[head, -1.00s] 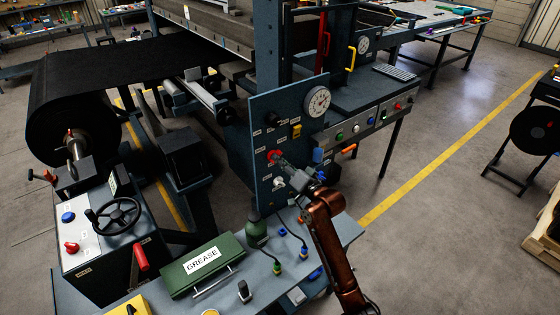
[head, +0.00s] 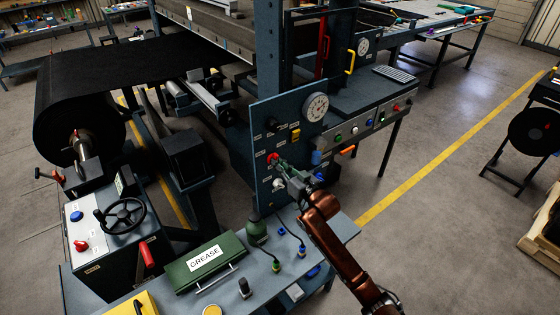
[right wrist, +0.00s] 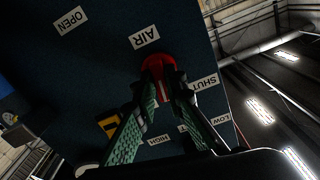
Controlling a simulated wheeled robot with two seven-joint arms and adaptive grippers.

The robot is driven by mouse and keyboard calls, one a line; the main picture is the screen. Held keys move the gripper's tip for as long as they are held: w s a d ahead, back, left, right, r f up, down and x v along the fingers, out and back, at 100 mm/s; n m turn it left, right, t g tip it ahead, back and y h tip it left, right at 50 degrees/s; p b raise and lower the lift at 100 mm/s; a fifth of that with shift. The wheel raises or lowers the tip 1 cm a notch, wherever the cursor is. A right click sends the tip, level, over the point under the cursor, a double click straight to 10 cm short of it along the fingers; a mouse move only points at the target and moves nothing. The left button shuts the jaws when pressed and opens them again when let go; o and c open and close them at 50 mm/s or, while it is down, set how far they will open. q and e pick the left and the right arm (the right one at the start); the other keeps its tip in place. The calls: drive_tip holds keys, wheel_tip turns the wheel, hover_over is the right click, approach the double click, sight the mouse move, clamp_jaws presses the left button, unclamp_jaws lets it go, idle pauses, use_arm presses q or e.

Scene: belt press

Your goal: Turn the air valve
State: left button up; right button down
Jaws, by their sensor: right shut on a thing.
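The air valve is a red knob (head: 273,158) on the dark blue upright panel (head: 262,198), below and left of the round gauge. My right gripper (head: 282,165) reaches it from the lower right in the head view. In the right wrist view the red knob (right wrist: 158,63) sits between the fingertips of my right gripper (right wrist: 160,82), which is shut on it. The AIR label (right wrist: 144,37) is beside the knob, with the OPEN label (right wrist: 71,20) and SHUT label (right wrist: 203,82) on opposite sides. The fingers partly hide the knob. My left gripper is out of view.
A white round gauge (head: 316,107) and a yellow part (head: 295,135) are close by on the panel.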

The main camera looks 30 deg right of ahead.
drive_tip(key=n+p, duration=0.2)
drive_tip(key=n, duration=0.3)
drive_tip(key=n+p, duration=0.2)
drive_tip(key=n, duration=0.3)
drive_tip(key=shift+a+f+n, duration=0.1)
drive_tip(key=shift+a+n, duration=0.1)
drive_tip(key=shift+n, duration=0.1)
idle(0.4)
drive_tip(key=c, duration=2)
unclamp_jaws()
drive_tip(key=s, duration=0.8)
drive_tip(key=s+d, duration=0.1)
drive_tip(key=s, duration=0.3)
